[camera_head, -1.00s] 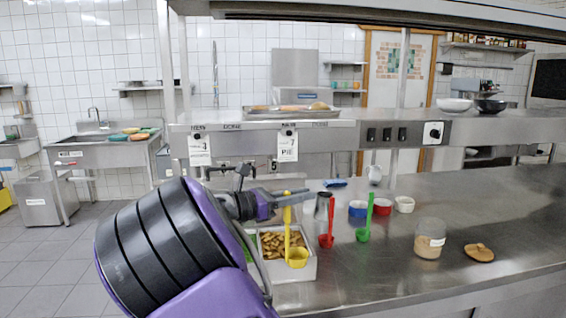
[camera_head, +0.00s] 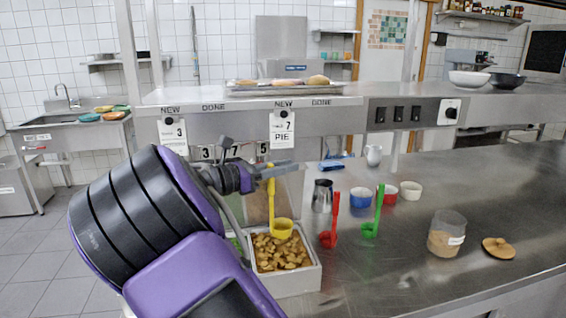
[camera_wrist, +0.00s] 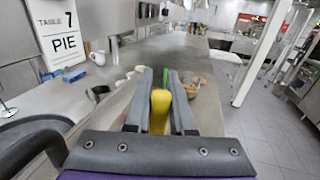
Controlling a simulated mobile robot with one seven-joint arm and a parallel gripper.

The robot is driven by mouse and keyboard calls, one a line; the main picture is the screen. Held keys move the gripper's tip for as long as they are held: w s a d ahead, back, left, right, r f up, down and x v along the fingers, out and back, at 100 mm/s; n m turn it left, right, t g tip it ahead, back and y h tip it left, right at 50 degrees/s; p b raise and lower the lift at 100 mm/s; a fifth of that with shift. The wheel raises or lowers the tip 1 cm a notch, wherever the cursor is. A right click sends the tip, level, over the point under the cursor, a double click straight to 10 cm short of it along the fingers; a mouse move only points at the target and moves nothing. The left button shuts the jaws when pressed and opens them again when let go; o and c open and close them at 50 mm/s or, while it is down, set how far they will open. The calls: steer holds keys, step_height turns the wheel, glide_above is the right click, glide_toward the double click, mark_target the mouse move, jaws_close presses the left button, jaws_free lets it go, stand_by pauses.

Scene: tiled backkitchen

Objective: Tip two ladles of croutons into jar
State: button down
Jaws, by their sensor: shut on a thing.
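My gripper (camera_head: 272,170) is shut on the handle of the yellow ladle (camera_head: 271,198), which hangs upright. Its cup is over the far part of a white bin of croutons (camera_head: 262,291); I cannot tell whether the cup holds croutons. The yellow handle (camera_wrist: 160,105) shows between my fingers in the wrist view. The glass jar (camera_head: 448,230) stands to the right on the counter, partly filled with a tan content. Its round tan lid (camera_head: 499,249) lies beside it.
A red ladle (camera_head: 331,225) and a green ladle (camera_head: 375,215) stand between bin and jar. A shelf (camera_head: 300,98) with hanging tickets runs overhead.

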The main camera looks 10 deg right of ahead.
mark_target(274, 188)
step_height(274, 188, down, 4)
steer(key=b, duration=0.3)
steer(key=shift+r, duration=0.2)
steer(key=shift+f+b, duration=0.4)
steer(key=shift+f, duration=2.8)
step_height(274, 188, up, 5)
steer(key=p, duration=0.4)
steer(key=shift+r, duration=2.55)
